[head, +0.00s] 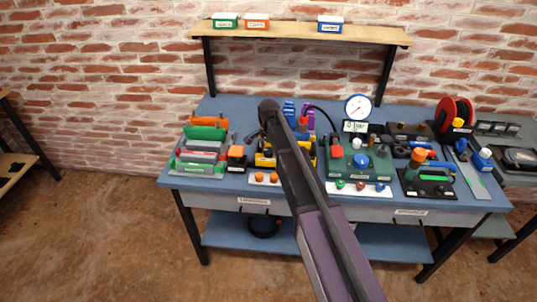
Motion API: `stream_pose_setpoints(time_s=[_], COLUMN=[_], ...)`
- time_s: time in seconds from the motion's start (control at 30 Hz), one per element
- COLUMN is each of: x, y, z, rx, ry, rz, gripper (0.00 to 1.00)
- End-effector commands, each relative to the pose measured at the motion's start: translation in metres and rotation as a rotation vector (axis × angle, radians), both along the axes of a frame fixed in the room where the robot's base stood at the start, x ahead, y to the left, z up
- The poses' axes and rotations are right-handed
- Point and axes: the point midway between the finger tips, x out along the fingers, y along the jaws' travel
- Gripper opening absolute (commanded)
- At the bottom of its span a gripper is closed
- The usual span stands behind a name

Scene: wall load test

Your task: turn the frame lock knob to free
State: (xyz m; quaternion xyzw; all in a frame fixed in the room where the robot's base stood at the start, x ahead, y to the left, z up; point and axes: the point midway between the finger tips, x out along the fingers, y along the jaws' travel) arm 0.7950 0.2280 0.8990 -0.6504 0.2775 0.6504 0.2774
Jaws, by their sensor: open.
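I cannot tell for sure which part is the frame lock knob. A blue knob (362,161) sits on top of a green unit (345,174) right of the middle of the bench, below a round white gauge (358,107). An orange-topped upright handle (418,155) stands on a black plate (428,188) farther right. No pointer or lock marking can be read at this size. My arm crosses the middle of the head view and its dark upper end is over the bench. My gripper's fingers do not show, and the arm hides part of the bench behind it.
The blue bench (230,189) is crowded with fixtures. A green and red rack (202,150) is at the left and a red reel (455,114) at the right. A wooden shelf (300,33) with small boxes hangs above. Open floor (100,240) lies front left.

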Motion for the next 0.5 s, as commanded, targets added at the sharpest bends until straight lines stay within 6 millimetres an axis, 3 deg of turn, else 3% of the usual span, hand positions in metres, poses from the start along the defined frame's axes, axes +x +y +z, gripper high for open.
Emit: stream_pose_setpoints(time_s=[0.43, 0.5], x=[0.0000, 0.0000], y=[0.0000, 0.0000], z=[-0.0029, -0.0029], rx=[0.000, 0.000], ry=[0.000, 0.000], rz=[0.000, 0.000], gripper=[0.93, 0.73])
